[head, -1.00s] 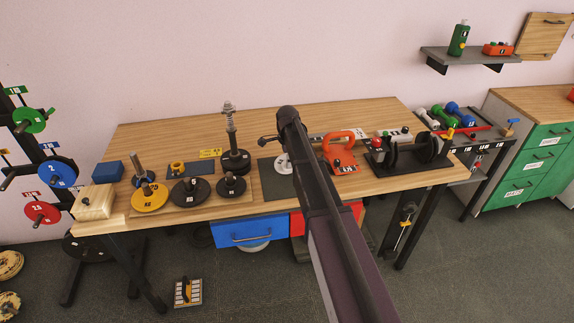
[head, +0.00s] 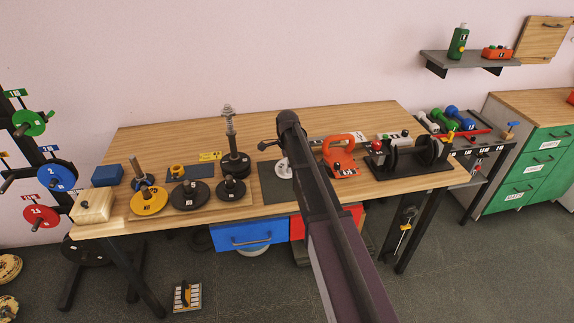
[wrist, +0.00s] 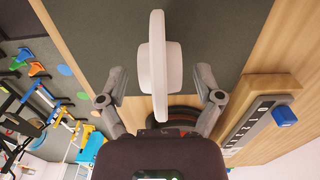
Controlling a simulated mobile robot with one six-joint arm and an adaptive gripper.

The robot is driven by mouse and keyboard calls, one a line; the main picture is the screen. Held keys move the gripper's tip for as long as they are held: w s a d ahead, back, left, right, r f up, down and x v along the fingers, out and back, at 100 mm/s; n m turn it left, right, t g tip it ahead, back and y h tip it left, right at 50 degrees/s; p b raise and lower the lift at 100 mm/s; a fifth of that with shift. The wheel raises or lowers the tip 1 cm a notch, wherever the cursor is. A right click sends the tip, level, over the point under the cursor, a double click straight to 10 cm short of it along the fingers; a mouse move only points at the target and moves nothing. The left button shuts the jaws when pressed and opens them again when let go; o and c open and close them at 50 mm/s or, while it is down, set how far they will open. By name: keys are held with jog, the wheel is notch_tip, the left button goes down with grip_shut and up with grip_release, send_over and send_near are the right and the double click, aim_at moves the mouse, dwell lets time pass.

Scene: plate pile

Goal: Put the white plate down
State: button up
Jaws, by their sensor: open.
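The white plate (head: 284,169) is at the dark grey mat (head: 267,190) in the middle of the table, partly hidden by my arm. My gripper (wrist: 160,88) is open, with one finger on each side of the plate and a visible gap on both sides. In the head view my gripper (head: 270,145) is small and dark beside the plate. I cannot tell how firmly the plate rests on the mat.
Left of the mat stand black plates (head: 190,195), a tall post with a black plate (head: 235,163) and a yellow plate (head: 149,202). Right of it are an orange tool (head: 339,155) and a black rack (head: 412,172). The table's back (head: 190,130) is clear.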

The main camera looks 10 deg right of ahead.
jog(key=shift+r, duration=0.15)
notch_tip(320, 180, up, 12)
jog(key=p, duration=1.2)
dwell(0.9)
jog(key=s+n, duration=1.8)
jog(key=s, duration=1.1)
